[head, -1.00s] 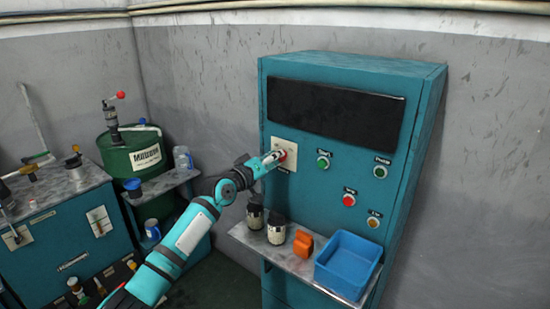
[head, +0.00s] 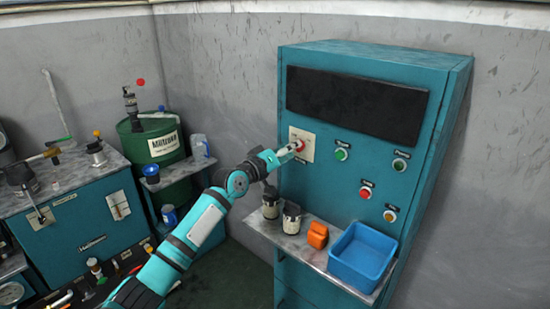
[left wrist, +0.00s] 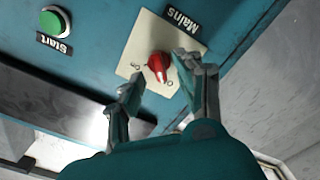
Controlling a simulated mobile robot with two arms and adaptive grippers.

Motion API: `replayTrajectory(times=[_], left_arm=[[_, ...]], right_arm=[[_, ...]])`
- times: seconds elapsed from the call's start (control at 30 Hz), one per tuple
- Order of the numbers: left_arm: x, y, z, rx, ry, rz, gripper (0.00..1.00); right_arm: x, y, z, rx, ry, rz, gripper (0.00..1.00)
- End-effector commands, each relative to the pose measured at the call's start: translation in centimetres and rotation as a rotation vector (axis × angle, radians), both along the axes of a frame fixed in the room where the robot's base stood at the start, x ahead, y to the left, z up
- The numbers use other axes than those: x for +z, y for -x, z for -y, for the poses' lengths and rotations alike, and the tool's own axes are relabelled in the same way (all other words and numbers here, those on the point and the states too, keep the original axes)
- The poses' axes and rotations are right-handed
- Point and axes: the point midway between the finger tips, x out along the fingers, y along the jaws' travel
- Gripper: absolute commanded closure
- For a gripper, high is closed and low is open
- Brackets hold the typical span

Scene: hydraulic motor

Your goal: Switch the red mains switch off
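The red mains switch (left wrist: 158,66) is a rotary knob on a cream plate (left wrist: 140,45) labelled "Mains", with small position marks beside it. In the head view the switch (head: 299,144) is at the upper left of the teal cabinet's front, partly covered by my gripper. My left gripper (left wrist: 155,72) is open, with one finger on each side of the knob in the left wrist view. A gap shows between the fingers and the knob. In the head view the left gripper (head: 286,152) is at the plate. I cannot tell for certain which mark the knob points to. My right gripper is not in view.
A green start button (left wrist: 55,20) is beside the mains plate. Below, a shelf (head: 285,237) holds dark-topped jars (head: 270,203), an orange block (head: 317,235) and a blue bin (head: 362,256). A green drum (head: 150,141) and a workbench (head: 85,217) are at left.

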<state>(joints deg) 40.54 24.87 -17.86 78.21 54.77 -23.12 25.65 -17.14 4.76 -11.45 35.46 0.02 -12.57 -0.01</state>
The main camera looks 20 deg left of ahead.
Motion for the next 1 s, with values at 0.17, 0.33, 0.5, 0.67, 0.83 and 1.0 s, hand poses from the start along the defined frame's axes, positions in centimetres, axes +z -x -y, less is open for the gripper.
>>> replayTrajectory(times=[0.17,0.33,0.5,0.67,0.83,1.0], left_arm=[[-0.2,3.6,-1.4,0.001,-0.004,-0.002,0.64],[-0.2,6.9,-2.6,0.002,-0.005,-0.002,0.64],[-0.1,9.0,-3.4,0.002,-0.003,-0.003,0.64],[-0.1,9.7,-3.6,0.001,-0.002,-0.002,0.64],[-0.1,9.7,-3.6,0.001,-0.001,-0.003,0.64],[0.0,9.7,-3.6,0.001,-0.001,-0.003,0.64]], right_arm=[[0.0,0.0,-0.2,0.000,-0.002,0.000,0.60],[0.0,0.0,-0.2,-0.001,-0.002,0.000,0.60],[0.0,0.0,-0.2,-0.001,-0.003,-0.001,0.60],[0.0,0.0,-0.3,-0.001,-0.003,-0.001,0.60],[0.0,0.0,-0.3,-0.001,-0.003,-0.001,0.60],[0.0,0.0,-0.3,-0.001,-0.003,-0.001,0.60]])
